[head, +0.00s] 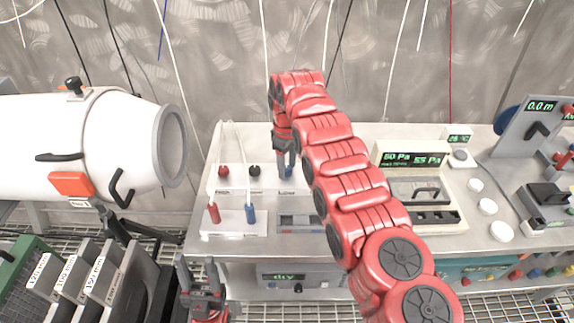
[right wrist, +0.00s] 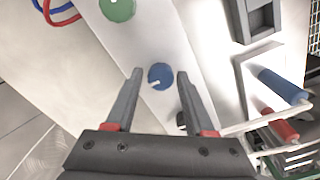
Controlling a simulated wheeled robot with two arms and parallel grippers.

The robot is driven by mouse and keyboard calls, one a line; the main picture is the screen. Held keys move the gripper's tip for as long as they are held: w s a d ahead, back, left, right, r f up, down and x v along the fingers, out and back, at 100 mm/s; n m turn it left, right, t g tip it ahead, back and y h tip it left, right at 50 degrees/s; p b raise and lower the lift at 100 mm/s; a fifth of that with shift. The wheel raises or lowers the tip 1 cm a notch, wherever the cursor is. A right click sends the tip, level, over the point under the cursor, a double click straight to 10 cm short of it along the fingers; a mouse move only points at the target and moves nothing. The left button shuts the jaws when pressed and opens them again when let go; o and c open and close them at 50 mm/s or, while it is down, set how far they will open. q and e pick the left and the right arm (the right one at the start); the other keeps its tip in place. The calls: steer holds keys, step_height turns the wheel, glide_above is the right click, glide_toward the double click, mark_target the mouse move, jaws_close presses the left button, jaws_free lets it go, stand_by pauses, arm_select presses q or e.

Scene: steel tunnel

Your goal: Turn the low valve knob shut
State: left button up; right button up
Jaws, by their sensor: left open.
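A round blue knob (right wrist: 160,76) with a small white pointer mark sits on a narrow white panel (right wrist: 187,52) in the right wrist view. My right gripper (right wrist: 160,74) is open, with one fingertip on each side of the knob; I cannot tell whether they touch it. A green knob (right wrist: 117,8) is further along the panel. In the head view my right gripper (head: 287,168) points down at the back of the bench, and the arm hides much of the area around it. My left gripper (head: 202,276) is open and empty, low in front of the bench.
Red and blue probes (head: 250,214) stand on a white block left of my right gripper. A pressure readout (head: 412,159) is to the right. A white cylinder (head: 140,140) is at the left, above labelled grey plates (head: 98,275).

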mark_target(287, 169)
steer(key=shift+o, duration=1)
steer(key=shift+r, duration=0.3)
step_height(287, 169, up, 4)
steer(key=shift+s+p, duration=0.1)
steer(key=shift+p, duration=1.05)
step_height(287, 169, up, 13)
steer(key=p, duration=1.3)
steer(key=shift+f, duration=0.2)
